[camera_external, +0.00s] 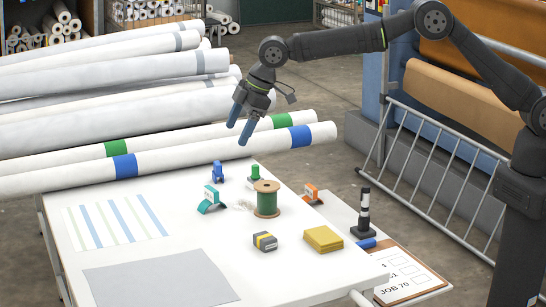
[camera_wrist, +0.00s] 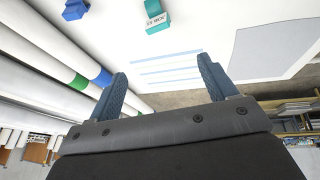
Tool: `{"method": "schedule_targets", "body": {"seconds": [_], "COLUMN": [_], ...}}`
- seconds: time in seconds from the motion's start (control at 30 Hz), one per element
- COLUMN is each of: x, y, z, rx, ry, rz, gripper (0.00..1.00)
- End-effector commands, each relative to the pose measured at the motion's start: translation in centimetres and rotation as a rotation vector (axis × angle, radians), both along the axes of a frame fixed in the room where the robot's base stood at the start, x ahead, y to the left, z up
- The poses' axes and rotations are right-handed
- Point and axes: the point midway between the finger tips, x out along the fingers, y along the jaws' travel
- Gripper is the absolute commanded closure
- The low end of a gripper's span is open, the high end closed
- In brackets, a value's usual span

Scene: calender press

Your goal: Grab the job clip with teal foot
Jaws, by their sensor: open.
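The job clip with teal foot (camera_external: 210,202) stands on the white table (camera_external: 165,255), left of the green spool, with a white label above its foot. In the wrist view the teal clip (camera_wrist: 156,16) is at the top edge, beyond my fingertips, its label readable in part. My gripper (camera_external: 237,134) is open and empty, above the rolls at the table's far side and up from the clip in the picture. Its two blue fingers (camera_wrist: 162,68) are spread in the wrist view. Similar clips stand nearby: blue (camera_external: 217,171), green (camera_external: 254,173) and orange (camera_external: 312,194).
A green spool (camera_external: 266,204) stands close right of the teal clip, with pale string between. A grey block (camera_external: 265,241), yellow pads (camera_external: 323,239) and a black-and-white post (camera_external: 363,215) are nearer right. White rolls (camera_external: 70,177) line the far side. Printed sheets lie at left.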

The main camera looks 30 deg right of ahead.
Motion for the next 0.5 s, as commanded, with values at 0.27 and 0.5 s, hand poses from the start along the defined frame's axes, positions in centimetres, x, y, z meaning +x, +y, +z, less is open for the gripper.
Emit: {"method": "schedule_targets", "body": {"seconds": [0.27,0.5], "x": [0.7,1.4], "y": [1.8,3.3], "z": [-4.6,-8.3], "rx": [-0.002,-0.002], "ry": [0.001,0.001], "rz": [0.000,0.000], "gripper": [0.23,0.23]}}
